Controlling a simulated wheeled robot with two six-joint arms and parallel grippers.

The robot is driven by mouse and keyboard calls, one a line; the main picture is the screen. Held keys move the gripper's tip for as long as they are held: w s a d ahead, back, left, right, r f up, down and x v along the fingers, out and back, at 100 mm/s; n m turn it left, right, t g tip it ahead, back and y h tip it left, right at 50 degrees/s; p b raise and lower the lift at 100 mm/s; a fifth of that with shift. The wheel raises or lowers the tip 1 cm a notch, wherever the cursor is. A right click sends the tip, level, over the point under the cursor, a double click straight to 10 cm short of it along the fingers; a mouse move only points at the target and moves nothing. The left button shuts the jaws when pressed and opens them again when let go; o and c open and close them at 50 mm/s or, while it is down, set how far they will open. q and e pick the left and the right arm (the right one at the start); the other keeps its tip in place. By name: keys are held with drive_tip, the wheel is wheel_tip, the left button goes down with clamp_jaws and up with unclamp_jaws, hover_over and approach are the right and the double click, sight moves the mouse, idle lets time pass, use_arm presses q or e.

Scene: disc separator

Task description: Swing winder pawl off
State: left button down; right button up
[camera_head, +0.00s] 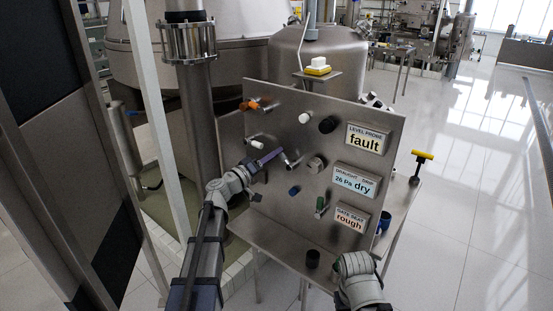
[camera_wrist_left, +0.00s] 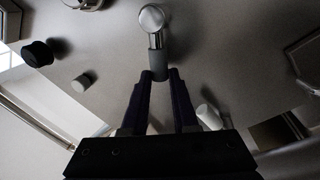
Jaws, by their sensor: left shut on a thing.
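My left gripper (camera_head: 281,153) is in front of the upright metal panel (camera_head: 290,105), left of its middle. It is shut on a short lever with a grey grip and a bright metal end (camera_head: 293,160), seemingly the winder pawl. In the left wrist view the purple fingers (camera_wrist_left: 160,76) close on the lever's grey grip (camera_wrist_left: 157,62), and its round metal end (camera_wrist_left: 152,18) stands beyond them. The fingers hide part of the grip. My right arm shows at the lower right of the head view, but its fingers are not visible.
A black cup (camera_head: 312,258) stands on the shelf. Open floor lies right.

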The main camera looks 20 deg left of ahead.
use_arm(q)
drive_tip(key=shift+w+a+f+n+t+b, duration=0.15)
drive_tip(key=shift+f+n+b, duration=0.15)
drive_tip(key=shift+n, duration=0.3)
drive_tip(key=shift+s+a+f+n+t+b, duration=0.15)
drive_tip(key=shift+f+n+b, duration=0.1)
drive_tip(key=shift+n, duration=0.35)
drive_tip(key=shift+w, duration=0.1)
drive_tip(key=c, duration=0.7)
unclamp_jaws()
drive_tip(key=shift+a, duration=0.1)
drive_tip(key=b+v, duration=0.1)
drive_tip(key=v, duration=0.6)
drive_tip(key=shift+s+a, duration=0.1)
drive_tip(key=shift+s, duration=0.25)
